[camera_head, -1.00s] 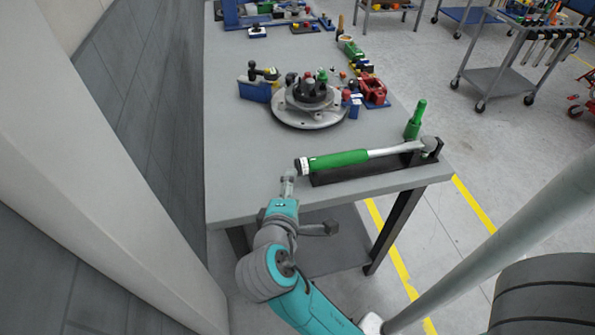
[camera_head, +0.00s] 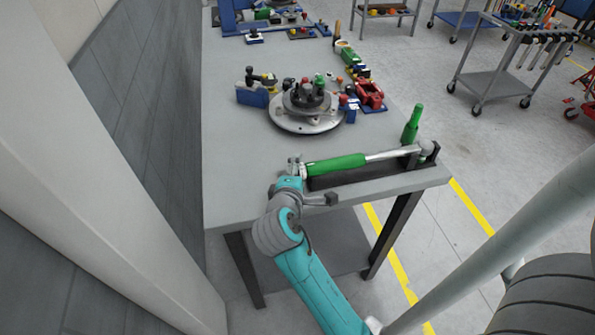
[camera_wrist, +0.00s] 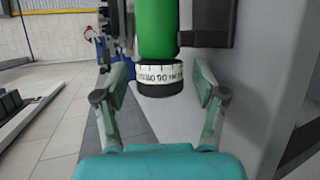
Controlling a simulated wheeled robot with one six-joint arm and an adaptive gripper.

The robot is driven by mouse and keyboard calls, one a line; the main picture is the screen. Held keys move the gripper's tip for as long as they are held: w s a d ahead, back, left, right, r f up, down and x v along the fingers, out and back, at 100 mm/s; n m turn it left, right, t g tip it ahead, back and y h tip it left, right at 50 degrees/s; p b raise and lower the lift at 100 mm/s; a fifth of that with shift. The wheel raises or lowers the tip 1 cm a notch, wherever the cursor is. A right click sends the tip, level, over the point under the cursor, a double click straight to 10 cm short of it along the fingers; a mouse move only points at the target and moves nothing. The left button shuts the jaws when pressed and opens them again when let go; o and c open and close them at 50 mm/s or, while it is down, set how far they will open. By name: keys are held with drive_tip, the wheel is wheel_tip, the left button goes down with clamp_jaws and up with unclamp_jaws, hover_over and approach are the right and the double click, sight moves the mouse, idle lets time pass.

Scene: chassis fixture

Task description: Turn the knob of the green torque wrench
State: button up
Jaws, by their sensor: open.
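The green torque wrench (camera_head: 336,164) lies in a black holder (camera_head: 372,173) along the near edge of the grey table. Its green handle also shows in the wrist view (camera_wrist: 158,32). The handle ends in a knob (camera_wrist: 160,78) with a white numbered scale band and a black end cap. My gripper (camera_head: 293,165) is at the handle's left end in the head view. In the wrist view my gripper (camera_wrist: 160,92) is open, with one finger on each side of the knob. Gaps show between the fingers and the knob. In the head view the gripper largely hides the knob.
The grey table (camera_head: 240,180) is clear to the left of the wrench. A round metal fixture (camera_head: 306,112) stands farther back. A green upright tool (camera_head: 411,124) stands behind the wrench's head end. A red clamp (camera_head: 369,93) and blue blocks lie near the fixture.

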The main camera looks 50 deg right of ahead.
drive_tip(key=shift+w+d, duration=0.1)
drive_tip(key=shift+d, duration=0.05)
drive_tip(key=c, duration=1.2)
drive_tip(key=shift+o, duration=0.2)
drive_tip(key=shift+f, duration=0.1)
drive_tip(key=shift+f+t+h, duration=0.1)
drive_tip(key=shift+t+h, duration=0.6)
drive_tip(key=shift+h, duration=0.1)
drive_tip(key=shift+m+t+h, duration=0.8)
drive_tip(key=shift+m+h, duration=0.1)
drive_tip(key=shift+h, duration=0.5)
